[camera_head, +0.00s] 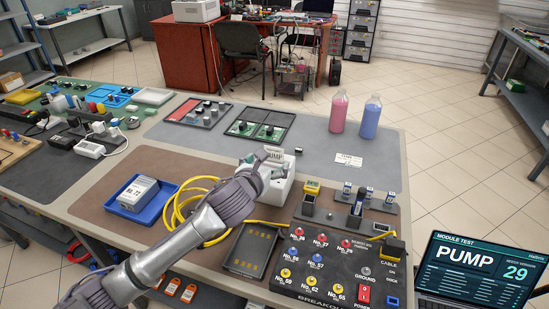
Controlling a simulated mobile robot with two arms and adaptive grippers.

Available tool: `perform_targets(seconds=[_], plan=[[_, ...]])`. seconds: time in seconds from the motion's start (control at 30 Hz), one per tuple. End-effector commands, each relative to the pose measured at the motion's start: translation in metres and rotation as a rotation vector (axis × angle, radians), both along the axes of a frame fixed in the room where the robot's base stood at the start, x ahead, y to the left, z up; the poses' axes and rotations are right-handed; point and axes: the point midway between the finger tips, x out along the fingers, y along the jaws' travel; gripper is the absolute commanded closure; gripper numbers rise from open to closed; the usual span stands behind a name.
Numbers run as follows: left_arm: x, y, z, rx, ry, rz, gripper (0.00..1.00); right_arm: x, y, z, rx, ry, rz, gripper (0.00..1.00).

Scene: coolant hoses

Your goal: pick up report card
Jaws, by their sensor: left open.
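A small upright card (274,154) with dark lettering that seems to read "PUMP" stands at the top of a white device (277,190) in the middle of the table; it looks like the report card. My left gripper (262,163) is open at the top of this device, right by the card. The fingers are small and partly hidden by my wrist, so I cannot tell whether they touch the card. Another flat white card (348,160) with print lies on the grey mat to the right. My right gripper is not in view.
A blue tray (173,208) with a white module and a yellow cable (187,187) lie left of the device. A black breakout panel (335,265) is in front. Pink (339,112) and blue (370,118) bottles stand behind. A laptop (475,270) shows "PUMP 29".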

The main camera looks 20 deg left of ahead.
Motion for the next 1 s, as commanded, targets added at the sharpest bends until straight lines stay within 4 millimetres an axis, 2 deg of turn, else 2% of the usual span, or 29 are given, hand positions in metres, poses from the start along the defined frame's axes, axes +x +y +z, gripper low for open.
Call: perform_targets(seconds=[0.33, 0.5, 0.6, 0.87, 1.0], plan=[[0.032, 0.001, -0.007, -0.004, 0.000, 0.002, 0.10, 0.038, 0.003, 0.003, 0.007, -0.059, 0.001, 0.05], [0.057, 0.002, -0.014, -0.005, 0.000, 0.001, 0.10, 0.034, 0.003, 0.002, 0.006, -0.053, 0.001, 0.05], [0.065, 0.002, -0.017, -0.004, 0.001, 0.001, 0.10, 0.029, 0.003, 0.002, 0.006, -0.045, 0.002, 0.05], [0.067, 0.002, -0.017, -0.002, 0.000, 0.000, 0.10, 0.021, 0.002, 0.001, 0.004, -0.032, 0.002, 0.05], [0.067, 0.002, -0.017, -0.002, 0.000, 0.000, 0.34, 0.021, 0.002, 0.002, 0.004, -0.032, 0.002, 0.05]])
